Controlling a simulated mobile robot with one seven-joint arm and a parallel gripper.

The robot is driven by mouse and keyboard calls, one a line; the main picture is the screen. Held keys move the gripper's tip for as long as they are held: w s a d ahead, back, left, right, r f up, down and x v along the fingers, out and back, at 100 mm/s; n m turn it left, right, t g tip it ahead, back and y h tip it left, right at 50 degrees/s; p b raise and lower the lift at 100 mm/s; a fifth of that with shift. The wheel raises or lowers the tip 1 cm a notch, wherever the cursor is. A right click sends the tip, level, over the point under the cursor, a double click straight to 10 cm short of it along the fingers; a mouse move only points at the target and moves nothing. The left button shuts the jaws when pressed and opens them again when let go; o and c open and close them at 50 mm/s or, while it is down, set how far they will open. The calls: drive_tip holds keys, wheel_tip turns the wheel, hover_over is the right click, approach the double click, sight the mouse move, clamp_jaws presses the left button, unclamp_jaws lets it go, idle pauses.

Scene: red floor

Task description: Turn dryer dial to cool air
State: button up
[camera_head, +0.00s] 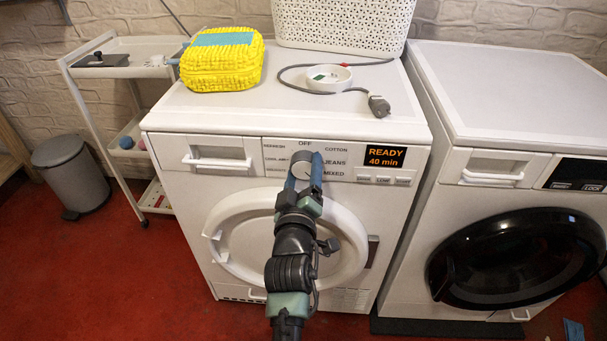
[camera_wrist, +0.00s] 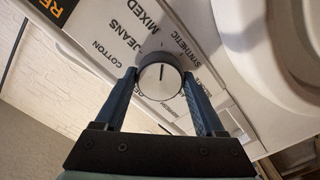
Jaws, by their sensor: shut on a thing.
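The dryer's round white dial (camera_head: 302,163) is on the front panel of the left machine, under the OFF label. COTTON, JEANS and MIXED run down its right side, and REFRESH and COOL AIR are on its left. My gripper (camera_head: 303,171) reaches it from the front, its blue fingers shut on the dial's two sides. In the wrist view the dial (camera_wrist: 160,82) sits between the fingertips. Its dark pointer mark is in the upper half there, toward the gap between MIXED and SYNTHETIC. The fingers partly hide the left labels.
The display (camera_head: 385,157) reads READY 40 min. A yellow bag (camera_head: 221,60), a white basket (camera_head: 343,22), a white dish (camera_head: 329,79) and a cable plug (camera_head: 378,104) are on the dryer top. A second machine (camera_head: 515,110) stands to the right, a trolley (camera_head: 118,45) to the left.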

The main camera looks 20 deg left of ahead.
drive_tip(key=m+b, duration=0.1)
drive_tip(key=m, duration=0.2)
drive_tip(key=shift+f+m, duration=0.15)
drive_tip(key=shift+m, duration=0.25)
drive_tip(key=m+b, duration=0.1)
drive_tip(key=m, duration=0.2)
drive_tip(key=shift+m, duration=0.3)
drive_tip(key=m, duration=1.1)
drive_tip(key=m+p, duration=0.1)
drive_tip(key=m, duration=0.1)
drive_tip(key=shift+r+m+p, duration=0.2)
drive_tip(key=shift+m+p, duration=0.1)
drive_tip(key=m+p, duration=0.3)
drive_tip(key=m, duration=0.2)
drive_tip(key=shift+f+m, duration=0.1)
drive_tip(key=shift+m, duration=0.2)
drive_tip(key=o, duration=1.3)
